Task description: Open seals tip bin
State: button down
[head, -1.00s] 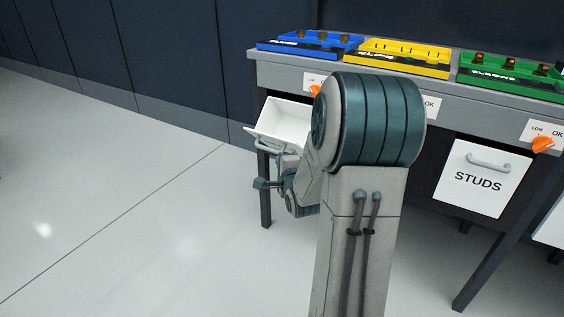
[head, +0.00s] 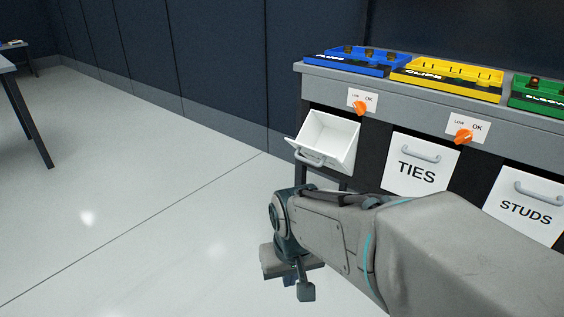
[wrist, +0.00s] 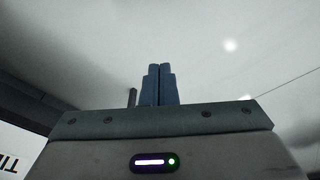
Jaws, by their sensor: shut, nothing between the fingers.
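A white tip bin (head: 330,138) at the left end of the bench is tilted out and open. Its inside looks empty, its handle is at the front, and no label can be read on it. My gripper (wrist: 159,68) is shut and empty in the wrist view, its blue fingers together over bare floor. In the head view it hangs below and in front of the open bin, apart from it, partly hidden by my wrist. The TIES bin (head: 416,171) and the STUDS bin (head: 525,207) are closed. No bin in view reads SEALS.
The grey bench (head: 335,82) carries a blue tray (head: 352,68), a yellow tray (head: 445,88) and a green tray (head: 540,104). Orange knobs (head: 361,108) sit on LOW/OK plates. The floor (head: 150,190) to the left is clear. Another table (head: 8,62) stands far left.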

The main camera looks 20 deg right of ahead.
aim_at(330, 141)
jog(key=z, duration=0.7)
jog(key=k, duration=1)
jog(key=z, duration=0.8)
jog(key=i, duration=1.35)
jog(key=u, duration=1.65)
jog(key=i, duration=0.65)
jog(key=u, duration=0.75)
